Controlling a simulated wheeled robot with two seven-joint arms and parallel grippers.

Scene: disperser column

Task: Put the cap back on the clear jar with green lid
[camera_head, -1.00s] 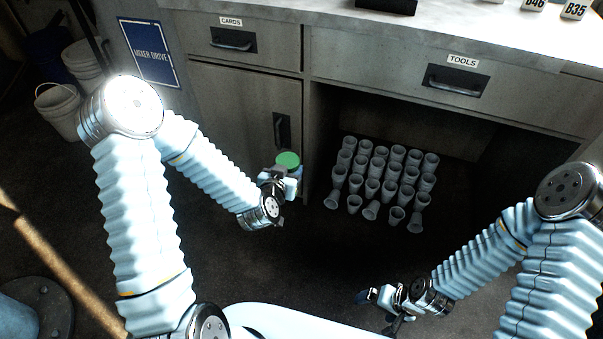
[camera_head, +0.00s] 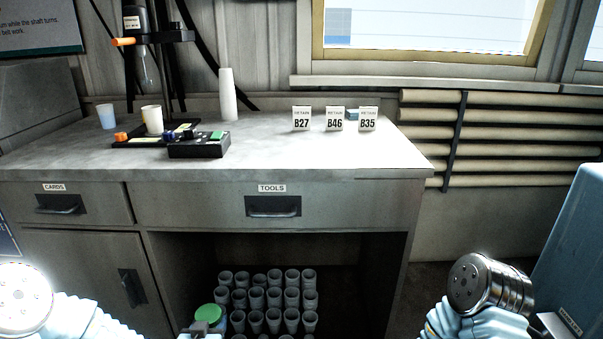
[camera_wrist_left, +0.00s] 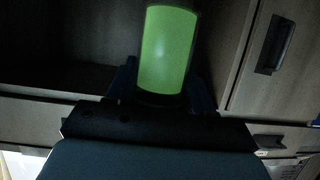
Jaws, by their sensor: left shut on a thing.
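A green round lid (camera_head: 208,312) shows at the bottom of the head view, in front of the open space under the bench. My left gripper (camera_head: 205,328) is shut on it, mostly cut off by the lower frame edge. In the left wrist view the green piece (camera_wrist_left: 167,50) stands between the two dark fingers (camera_wrist_left: 165,88) of the left gripper. I cannot tell whether a jar body is under the lid. I cannot make out a separate clear jar. My right gripper is out of view; only part of that arm shows at the lower right.
The bench top (camera_head: 270,150) carries a mixer stand (camera_head: 160,38), a pale cup (camera_head: 152,120), a bluish cup (camera_head: 107,116), a black box (camera_head: 198,146), a white cup stack (camera_head: 228,96) and card B27 (camera_head: 302,119). Grey cups (camera_head: 274,297) stand below. A blue cabinet (camera_head: 572,255) is at right.

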